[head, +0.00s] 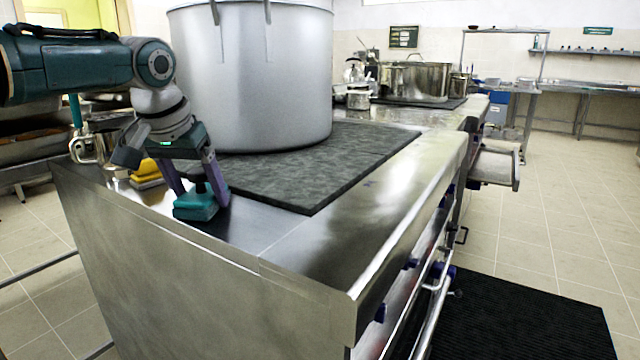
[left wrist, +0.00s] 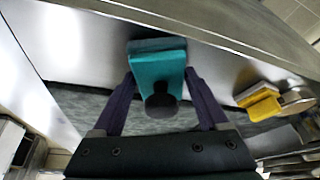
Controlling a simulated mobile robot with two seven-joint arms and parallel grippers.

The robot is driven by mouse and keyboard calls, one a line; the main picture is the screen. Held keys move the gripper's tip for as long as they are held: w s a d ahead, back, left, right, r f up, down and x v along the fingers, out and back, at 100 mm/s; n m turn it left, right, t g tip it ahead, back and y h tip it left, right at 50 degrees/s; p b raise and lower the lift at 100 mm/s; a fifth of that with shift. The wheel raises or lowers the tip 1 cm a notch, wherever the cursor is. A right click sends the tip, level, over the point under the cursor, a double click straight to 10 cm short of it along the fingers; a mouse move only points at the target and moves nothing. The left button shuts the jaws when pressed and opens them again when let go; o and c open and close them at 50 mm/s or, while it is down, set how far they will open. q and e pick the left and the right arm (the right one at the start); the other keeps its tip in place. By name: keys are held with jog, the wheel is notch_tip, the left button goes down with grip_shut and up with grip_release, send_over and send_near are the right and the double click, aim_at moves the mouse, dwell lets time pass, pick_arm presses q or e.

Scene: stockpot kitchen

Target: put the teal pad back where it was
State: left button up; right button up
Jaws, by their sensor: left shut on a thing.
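The teal pad (head: 195,207) is a small block with a dark round knob on top. It is at the near left end of the steel counter, beside the dark grey mat. My left gripper (head: 202,190) points down over it, its two purple fingers on either side, shut on the pad. In the left wrist view the teal pad (left wrist: 158,68) lies between the fingertips (left wrist: 160,85), with its knob towards the camera. I cannot tell whether its underside touches the steel. My right gripper is in neither view.
A large stockpot (head: 255,75) stands on the dark mat (head: 350,150), close to my left gripper. A yellow block (head: 147,172) is left of the gripper, by a metal vessel (head: 88,148). Bare steel (head: 310,250) lies to the right, up to the counter's front edge.

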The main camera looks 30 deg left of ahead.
pick_arm(q)
jog(key=shift+f, duration=0.1)
jog(key=o, duration=1.5)
